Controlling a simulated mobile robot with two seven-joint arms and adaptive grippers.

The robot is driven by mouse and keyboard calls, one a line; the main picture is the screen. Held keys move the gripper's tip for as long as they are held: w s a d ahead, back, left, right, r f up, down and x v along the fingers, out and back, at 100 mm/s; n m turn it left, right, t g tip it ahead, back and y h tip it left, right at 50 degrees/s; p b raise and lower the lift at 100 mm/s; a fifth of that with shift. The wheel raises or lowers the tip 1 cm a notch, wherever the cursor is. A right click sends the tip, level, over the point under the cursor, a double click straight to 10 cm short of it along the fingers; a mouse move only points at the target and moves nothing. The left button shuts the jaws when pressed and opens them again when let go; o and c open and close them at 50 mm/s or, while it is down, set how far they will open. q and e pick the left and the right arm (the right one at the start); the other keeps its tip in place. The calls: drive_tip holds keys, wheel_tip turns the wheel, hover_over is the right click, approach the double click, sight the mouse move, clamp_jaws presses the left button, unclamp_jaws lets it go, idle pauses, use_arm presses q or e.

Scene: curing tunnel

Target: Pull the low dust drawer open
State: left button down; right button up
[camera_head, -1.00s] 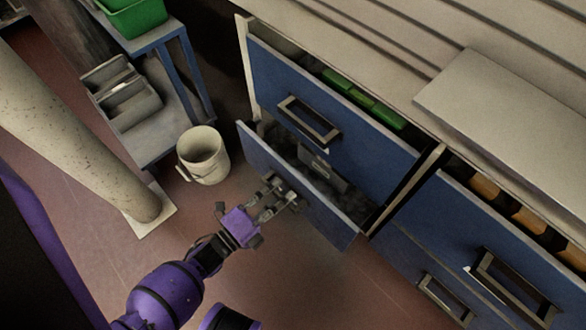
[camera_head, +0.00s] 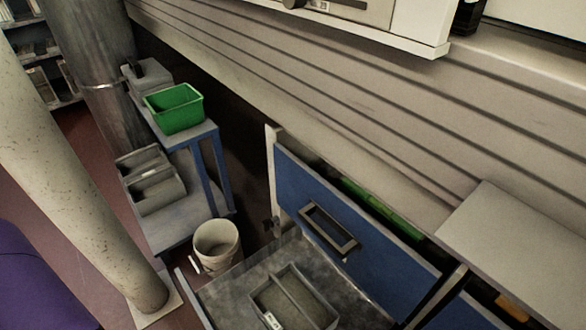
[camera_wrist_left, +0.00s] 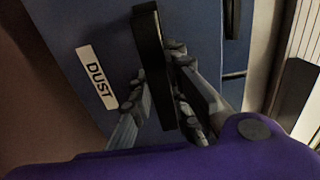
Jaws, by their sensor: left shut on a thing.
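The low dust drawer (camera_head: 232,288) stands well out from the cabinet in the head view, its dusty grey inside open to view. A grey divided tray (camera_head: 294,300) lies in it. The wrist view shows its blue front (camera_wrist_left: 65,30) with a white "DUST" label (camera_wrist_left: 97,77) and a dark bar handle (camera_wrist_left: 150,55). My left gripper (camera_wrist_left: 158,85) is shut on this handle, one finger on each side. The left gripper is out of the head view, below its lower edge. My right gripper is in neither view.
A white bucket (camera_head: 217,246) stands close left of the low drawer. A blue-framed stand (camera_head: 222,165) holds a green bin (camera_head: 175,108) and a grey divided container (camera_head: 153,180). A pale pillar (camera_head: 75,165) is at the left.

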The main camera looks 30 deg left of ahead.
use_arm(q)
drive_tip(key=shift+v, duration=0.9)
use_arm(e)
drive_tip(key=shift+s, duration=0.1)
use_arm(q)
drive_tip(key=c, duration=1.6)
unclamp_jaws()
drive_tip(key=shift+c, duration=0.2)
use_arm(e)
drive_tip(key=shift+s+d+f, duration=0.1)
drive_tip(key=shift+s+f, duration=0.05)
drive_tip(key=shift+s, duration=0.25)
